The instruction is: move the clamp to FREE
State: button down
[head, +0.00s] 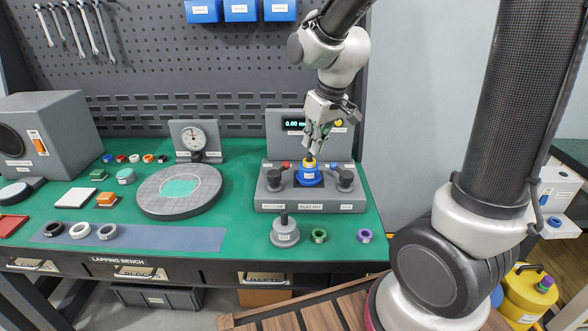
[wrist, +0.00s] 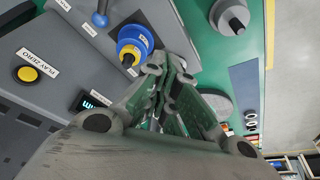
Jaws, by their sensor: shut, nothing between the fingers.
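The grey test rig (head: 312,207) stands on the green bench, with a blue piece with a yellow top (head: 309,176) seated upright in its middle. Black knobs flank that piece, one at left (head: 274,180) and one at right (head: 346,179). A small red handle (head: 286,165) and a blue handle (head: 333,166) sit behind them. I cannot tell which part is the clamp; its labels are too small to read. My gripper (head: 314,148) is shut and empty, just above the blue piece. In the wrist view the blue piece (wrist: 135,42) shows beside my fingertips (wrist: 168,66); contact is unclear.
A display reading 0.00 (head: 294,124) and a yellow button (head: 338,122) are on the panel behind. A grey weight with a stem (head: 285,233) and green and purple rings stand in front. A round plate (head: 179,190) lies left.

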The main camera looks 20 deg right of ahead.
aim_at(280, 174)
dwell(0.3)
jog(key=x, duration=1)
jog(key=shift+d, duration=0.1)
jog(key=shift+w+a+f, duration=0.15)
jog(key=shift+w+a, duration=0.1)
jog(key=shift+w, duration=0.3)
jog(key=shift+w+a+f, duration=0.15)
jog(key=shift+w+a, duration=0.15)
jog(key=shift+w, duration=0.3)
jog(key=shift+w+a+f, duration=0.1)
jog(key=shift+w+a, duration=0.15)
jog(key=shift+w, duration=0.4)
jog(key=shift+w, duration=0.1)
jog(key=shift+w, duration=0.35)
